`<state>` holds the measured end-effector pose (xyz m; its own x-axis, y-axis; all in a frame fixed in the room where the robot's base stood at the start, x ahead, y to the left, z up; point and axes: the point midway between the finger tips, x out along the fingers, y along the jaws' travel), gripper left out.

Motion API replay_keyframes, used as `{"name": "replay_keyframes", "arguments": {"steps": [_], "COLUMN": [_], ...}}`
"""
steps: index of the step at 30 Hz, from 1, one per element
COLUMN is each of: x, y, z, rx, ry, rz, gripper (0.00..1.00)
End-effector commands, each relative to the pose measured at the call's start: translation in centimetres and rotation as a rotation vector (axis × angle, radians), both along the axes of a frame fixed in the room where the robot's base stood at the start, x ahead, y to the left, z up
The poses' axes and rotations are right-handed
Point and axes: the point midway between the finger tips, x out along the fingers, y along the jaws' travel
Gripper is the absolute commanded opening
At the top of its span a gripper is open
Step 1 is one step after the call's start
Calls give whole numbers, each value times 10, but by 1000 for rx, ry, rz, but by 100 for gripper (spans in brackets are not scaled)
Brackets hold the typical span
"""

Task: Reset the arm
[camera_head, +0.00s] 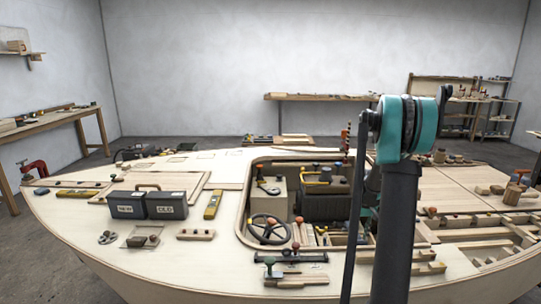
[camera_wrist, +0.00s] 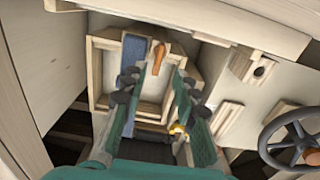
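In the wrist view, my gripper (camera_wrist: 152,92) has its two teal fingers spread apart, with no object visibly held between them. It points down into a hull recess, over a shallow wooden tray (camera_wrist: 97,75). An orange-handled tool (camera_wrist: 159,58) and a blue flat item (camera_wrist: 133,52) show in the tray, beyond the fingers. A small yellow item (camera_wrist: 178,129) shows beside the right finger. In the head view, my dark and teal arm stands raised right of centre and extends into the cockpit opening (camera_head: 243,190); the fingers cannot be made out there.
A steering wheel (camera_wrist: 291,140) is right of my gripper, and wooden walls and a beam (camera_wrist: 240,20) surround the recess. Open space lies above the deck.

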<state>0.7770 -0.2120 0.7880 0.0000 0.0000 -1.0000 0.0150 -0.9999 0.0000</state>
Motion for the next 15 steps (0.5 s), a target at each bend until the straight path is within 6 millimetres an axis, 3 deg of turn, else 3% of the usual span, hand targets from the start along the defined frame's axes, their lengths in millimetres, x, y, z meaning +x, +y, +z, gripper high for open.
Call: {"name": "replay_keyframes", "arguments": {"steps": [8,15], "x": [0,0], "y": [0,0], "z": [41,1], "rx": [0,0], "ry": [0,0], "rz": [0,0], "gripper": [29,29]}}
